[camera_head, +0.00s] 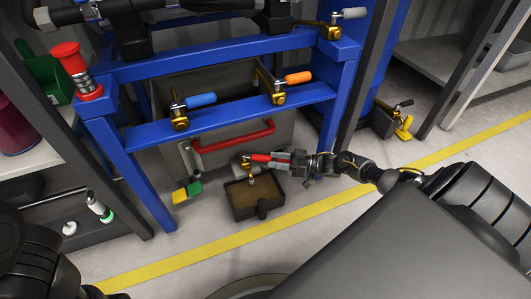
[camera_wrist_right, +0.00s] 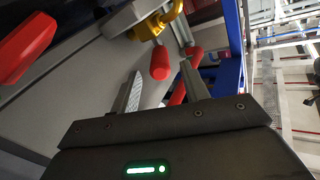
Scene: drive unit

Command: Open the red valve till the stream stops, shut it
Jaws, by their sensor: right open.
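The red valve handle (camera_head: 260,157) sits on a brass valve (camera_head: 246,166) low in front of the grey tank (camera_head: 222,100). Below it stands a dark drip tray (camera_head: 238,212) with a brown inside; I cannot tell whether a stream is falling. My right gripper (camera_head: 277,158) comes in from the right at the handle. In the right wrist view, my open right gripper (camera_wrist_right: 163,88) has its fingers on either side of a red handle end (camera_wrist_right: 160,62), with brass (camera_wrist_right: 158,20) beyond it. Contact is not clear. My left gripper is not in view.
A red bar handle (camera_head: 232,137) crosses the tank just above. Blue-handled (camera_head: 200,100) and orange-handled (camera_head: 298,78) valves sit on the blue frame (camera_head: 240,113). Clear floor lies around the yellow line (camera_head: 200,246).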

